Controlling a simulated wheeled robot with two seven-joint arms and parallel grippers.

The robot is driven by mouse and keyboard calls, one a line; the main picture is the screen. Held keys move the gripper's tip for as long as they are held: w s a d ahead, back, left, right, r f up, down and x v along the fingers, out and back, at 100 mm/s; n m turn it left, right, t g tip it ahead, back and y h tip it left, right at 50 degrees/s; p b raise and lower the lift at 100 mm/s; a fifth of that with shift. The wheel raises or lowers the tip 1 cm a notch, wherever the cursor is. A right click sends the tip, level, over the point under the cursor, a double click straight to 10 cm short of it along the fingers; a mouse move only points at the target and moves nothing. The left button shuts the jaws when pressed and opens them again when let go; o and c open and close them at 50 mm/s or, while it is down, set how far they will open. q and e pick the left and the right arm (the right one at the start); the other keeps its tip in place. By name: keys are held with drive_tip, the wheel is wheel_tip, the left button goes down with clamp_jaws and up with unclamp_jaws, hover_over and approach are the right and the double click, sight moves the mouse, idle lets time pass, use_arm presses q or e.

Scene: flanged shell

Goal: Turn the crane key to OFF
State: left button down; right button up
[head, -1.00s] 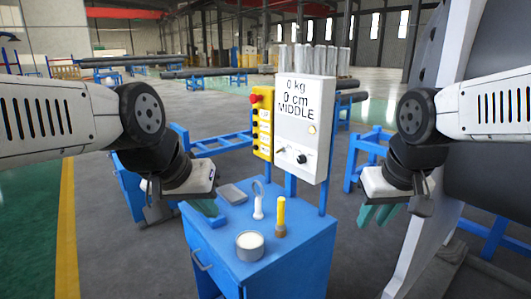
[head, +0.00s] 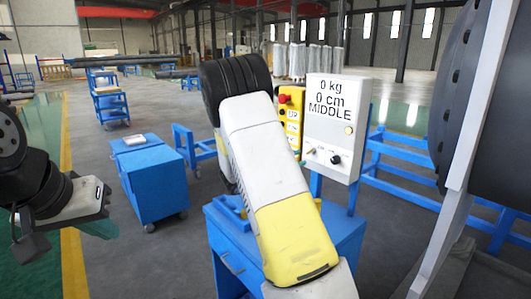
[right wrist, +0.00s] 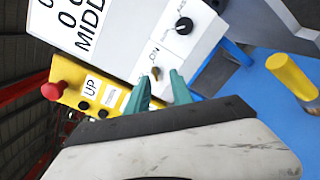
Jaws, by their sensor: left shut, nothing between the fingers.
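The white control box (head: 340,105) reads "0 kg 0 cm MIDDLE" in the head view. Its lower face carries the small crane key (head: 309,150) beside a black knob (head: 336,159). In the right wrist view the brass-coloured key (right wrist: 156,73) sits near an "ON" label, with the knob (right wrist: 184,25) above it. I cannot tell the key's exact setting. My right gripper (right wrist: 160,87) is open, its teal fingers apart and pointing at the key, which shows between and just beyond their tips. My left gripper (head: 98,227) is shut and empty, low at the left.
A yellow button panel (head: 290,105) with a red knob adjoins the box. A yellow cylinder (right wrist: 292,75) stands on the blue cabinet (head: 232,247), whose top my right arm mostly covers. A second blue cabinet (head: 152,185) stands left. A large grey flanged shell (head: 485,100) is at right.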

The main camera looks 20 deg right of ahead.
sight(309, 152)
drive_tip(key=w+x, duration=0.1)
drive_tip(key=x, duration=0.6)
drive_tip(key=shift+w+a+n+t, duration=0.2)
drive_tip(key=shift+w+n+t, duration=0.1)
clamp_jaws()
